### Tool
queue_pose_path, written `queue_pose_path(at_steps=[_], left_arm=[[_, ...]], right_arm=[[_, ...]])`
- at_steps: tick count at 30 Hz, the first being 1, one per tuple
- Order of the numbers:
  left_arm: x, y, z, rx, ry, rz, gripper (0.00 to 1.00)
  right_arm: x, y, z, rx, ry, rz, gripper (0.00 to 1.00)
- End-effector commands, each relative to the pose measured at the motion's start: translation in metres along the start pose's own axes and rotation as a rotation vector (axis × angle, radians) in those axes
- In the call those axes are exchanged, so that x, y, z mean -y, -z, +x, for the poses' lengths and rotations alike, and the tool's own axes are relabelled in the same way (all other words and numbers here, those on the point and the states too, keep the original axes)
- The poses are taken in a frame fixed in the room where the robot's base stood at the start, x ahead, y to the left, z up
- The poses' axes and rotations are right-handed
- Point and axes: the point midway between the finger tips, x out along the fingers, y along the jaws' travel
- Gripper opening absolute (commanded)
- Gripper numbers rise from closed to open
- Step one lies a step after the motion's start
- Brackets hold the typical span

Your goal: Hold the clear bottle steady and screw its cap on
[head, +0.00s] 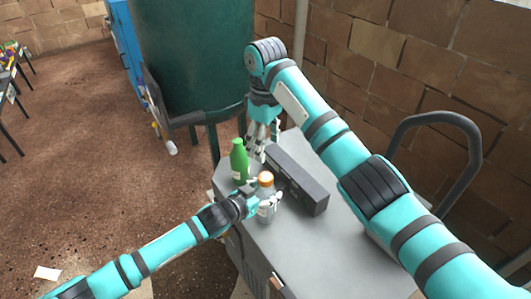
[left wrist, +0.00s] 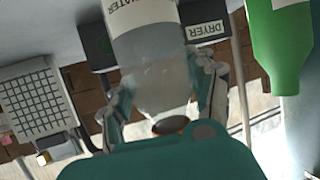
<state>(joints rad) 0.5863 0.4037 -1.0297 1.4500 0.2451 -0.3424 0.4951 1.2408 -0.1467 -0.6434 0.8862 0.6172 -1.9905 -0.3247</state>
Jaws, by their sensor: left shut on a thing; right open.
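The clear bottle (head: 265,213) stands upright on the grey cabinet top, with an orange cap (head: 265,178) at its top. I cannot tell whether the cap is threaded on. My left gripper (head: 263,199) is shut around the bottle's upper body. In the left wrist view the clear bottle (left wrist: 155,65) appears upside down between the fingers, its cap (left wrist: 174,126) partly hidden at the bottom.
A green bottle (head: 239,161) stands close behind-left of the clear bottle. A long dark box (head: 298,181) lies just to its right. The cabinet top (head: 300,232) is bare towards the front right. A big green tank (head: 190,60) stands behind.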

Motion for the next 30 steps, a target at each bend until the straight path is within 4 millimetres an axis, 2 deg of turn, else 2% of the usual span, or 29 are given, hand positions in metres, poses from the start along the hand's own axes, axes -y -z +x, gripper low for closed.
queue_pose_path(at_steps=[9,10,15,25,30], left_arm=[[0.0,0.0,0.0,0.0,0.0,0.0,0.0],[0.0,0.0,0.0,0.0,0.0,0.0,0.61],[0.0,0.0,0.0,0.0,0.0,0.0,0.83],[0.0,0.0,-0.002,0.0,0.0,0.0,0.85],[0.001,-0.001,-0.018,0.0,0.0,-0.001,0.85]], right_arm=[[0.0,0.0,-0.003,0.0,0.001,0.0,0.63],[0.0,0.0,-0.003,0.0,0.001,0.0,0.63],[0.0,0.0,-0.002,0.0,0.0,0.0,0.63],[0.0,0.0,-0.002,0.0,0.0,0.0,0.63],[0.0,0.0,-0.002,0.0,0.0,0.0,0.63]])
